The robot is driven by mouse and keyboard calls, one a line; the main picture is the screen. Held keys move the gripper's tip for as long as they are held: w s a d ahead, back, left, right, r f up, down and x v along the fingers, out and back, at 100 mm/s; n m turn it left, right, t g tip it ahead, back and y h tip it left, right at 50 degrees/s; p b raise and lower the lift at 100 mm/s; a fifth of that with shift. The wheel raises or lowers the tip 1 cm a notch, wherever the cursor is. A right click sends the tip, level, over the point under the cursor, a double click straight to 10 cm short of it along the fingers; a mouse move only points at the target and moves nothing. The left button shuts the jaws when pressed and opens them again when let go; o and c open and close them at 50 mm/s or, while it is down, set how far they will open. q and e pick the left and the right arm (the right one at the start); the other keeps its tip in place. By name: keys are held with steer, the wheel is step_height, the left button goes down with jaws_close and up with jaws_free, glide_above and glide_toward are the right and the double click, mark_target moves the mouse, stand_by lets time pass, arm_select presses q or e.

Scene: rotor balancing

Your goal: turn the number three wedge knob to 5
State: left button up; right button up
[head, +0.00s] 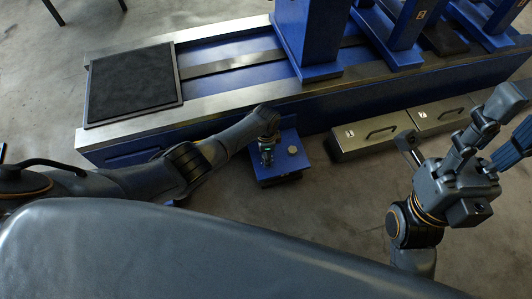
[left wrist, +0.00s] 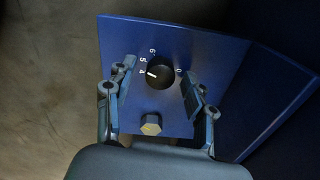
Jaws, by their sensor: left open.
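A black round knob (left wrist: 161,73) with a white pointer line sits on a blue panel (left wrist: 205,50) in the left wrist view. Printed marks 4, 5 and 6 show beside it, and a 0 shows on its other side. The pointer points at about 4. My left gripper (left wrist: 159,80) is open, one finger on each side of the knob, with no clear grip. In the head view my left gripper (head: 267,157) is over the blue panel (head: 286,139) and hides the knob. My right gripper (head: 462,135) is open and empty at the right, away from the panel.
A hex bolt head (left wrist: 151,124) sits on the panel near the knob. A long blue machine bed (head: 235,102) with upright blue stands (head: 310,40) runs behind the panel. Metal boxes with handles (head: 372,146) lie on the floor to the right. Bare floor lies in front.

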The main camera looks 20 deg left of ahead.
arm_select(q)
steer(key=shift+r, duration=0.1)
step_height(320, 180, up, 12)
stand_by(0.5)
steer(key=shift+d, duration=0.1)
stand_by(0.4)
